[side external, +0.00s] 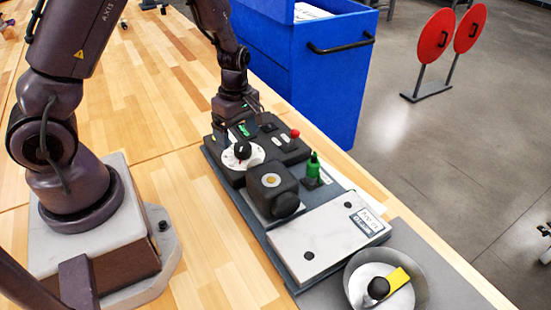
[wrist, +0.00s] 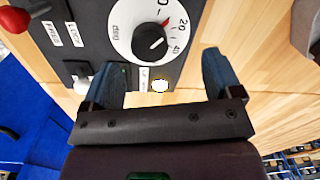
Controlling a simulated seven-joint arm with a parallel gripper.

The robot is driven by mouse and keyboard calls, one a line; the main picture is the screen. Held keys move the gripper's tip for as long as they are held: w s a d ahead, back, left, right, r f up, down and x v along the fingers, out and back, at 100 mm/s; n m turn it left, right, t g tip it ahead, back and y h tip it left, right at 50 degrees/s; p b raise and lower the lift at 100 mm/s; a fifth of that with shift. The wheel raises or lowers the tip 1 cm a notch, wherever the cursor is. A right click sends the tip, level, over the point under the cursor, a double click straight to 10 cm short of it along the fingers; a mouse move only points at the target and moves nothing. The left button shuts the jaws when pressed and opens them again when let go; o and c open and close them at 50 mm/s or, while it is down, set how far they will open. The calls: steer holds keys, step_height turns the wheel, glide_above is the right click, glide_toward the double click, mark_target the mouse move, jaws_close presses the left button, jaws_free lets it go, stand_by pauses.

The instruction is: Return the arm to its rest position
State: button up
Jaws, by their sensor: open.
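My gripper (wrist: 158,72) is open, with its two blue-grey fingers spread and nothing between them in the wrist view. In the side external view my gripper (side external: 240,120) is low over the far end of a dark control panel (side external: 232,178). In the wrist view, the white dial with a black knob (wrist: 151,42) lies just beyond the fingertips. The same dial shows in the side external view (side external: 243,153). My fingertips are partly hidden in the side external view, and I cannot tell whether they touch the panel.
The panel also has a red button (side external: 295,133), a green bottle-shaped part (side external: 314,165) and a black block with a round knob (side external: 272,187). A round bowl with a yellow-handled part (side external: 398,279) is at the near end.

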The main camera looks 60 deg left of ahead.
steer(key=s+d+r+m+t, duration=0.2)
steer(key=s+d+r+m, duration=0.1)
steer(key=r+m, duration=0.4)
steer(key=s+d+r+m+t, duration=0.2)
steer(key=s+d+r+m, duration=0.1)
steer(key=s+r+m, duration=0.2)
steer(key=s+d+r+m+t, duration=0.2)
steer(key=s+d+r+m, duration=0.2)
steer(key=r+m, duration=0.5)
step_height(320, 180, up, 4)
steer(key=shift+m, duration=0.3)
steer(key=shift+d, duration=0.1)
